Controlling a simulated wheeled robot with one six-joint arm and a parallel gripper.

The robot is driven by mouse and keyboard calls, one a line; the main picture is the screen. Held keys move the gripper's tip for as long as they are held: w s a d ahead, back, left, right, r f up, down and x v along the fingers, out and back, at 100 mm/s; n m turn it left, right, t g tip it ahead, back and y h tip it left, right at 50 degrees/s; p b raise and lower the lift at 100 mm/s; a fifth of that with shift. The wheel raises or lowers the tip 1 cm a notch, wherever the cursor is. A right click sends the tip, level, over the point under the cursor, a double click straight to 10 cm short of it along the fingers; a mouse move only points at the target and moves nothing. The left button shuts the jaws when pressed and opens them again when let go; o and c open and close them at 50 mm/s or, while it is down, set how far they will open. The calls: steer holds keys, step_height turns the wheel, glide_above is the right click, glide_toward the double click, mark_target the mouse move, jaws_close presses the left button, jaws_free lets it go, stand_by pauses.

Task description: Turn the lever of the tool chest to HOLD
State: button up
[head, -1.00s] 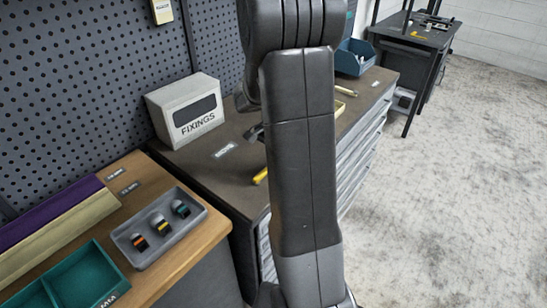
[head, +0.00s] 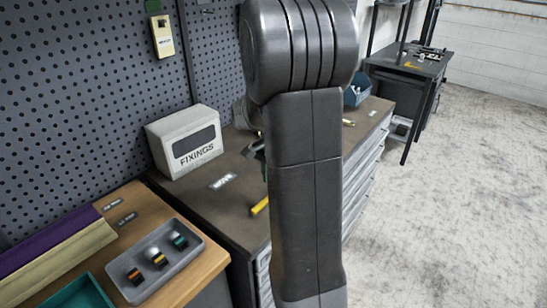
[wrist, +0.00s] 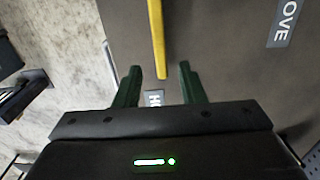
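The tool chest (head: 195,190) has a dark brown top, on which a yellow lever (head: 260,206) lies, partly hidden behind my arm. In the wrist view the lever (wrist: 157,35) is a long yellow bar, its near end showing between my fingertips. My gripper (wrist: 160,70) has green fingers, spread apart with nothing held; I cannot tell its height above the lever. A label starting with H (wrist: 154,98) shows between the fingers, its rest hidden. A label ending in OVE (wrist: 288,22) is at the upper right.
A white FIXINGS box (head: 185,143) stands at the back of the chest top. A blue bin (head: 356,89) stands at its far end. A wooden bench with a grey tray (head: 156,262) is at the left. Open floor (head: 450,190) lies to the right.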

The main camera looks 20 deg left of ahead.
step_height(320, 180, up, 10)
steer(key=shift+f, duration=0.2)
step_height(320, 180, down, 14)
steer(key=shift+f, duration=0.1)
steer(key=shift+a, duration=0.1)
stand_by(0.6)
steer(key=shift+r, duration=0.2)
step_height(320, 180, up, 14)
step_height(320, 180, down, 14)
steer(key=shift+f, duration=0.1)
steer(key=shift+w+a+n, duration=0.2)
steer(key=shift+a+n, duration=0.35)
steer(key=shift+n, duration=0.35)
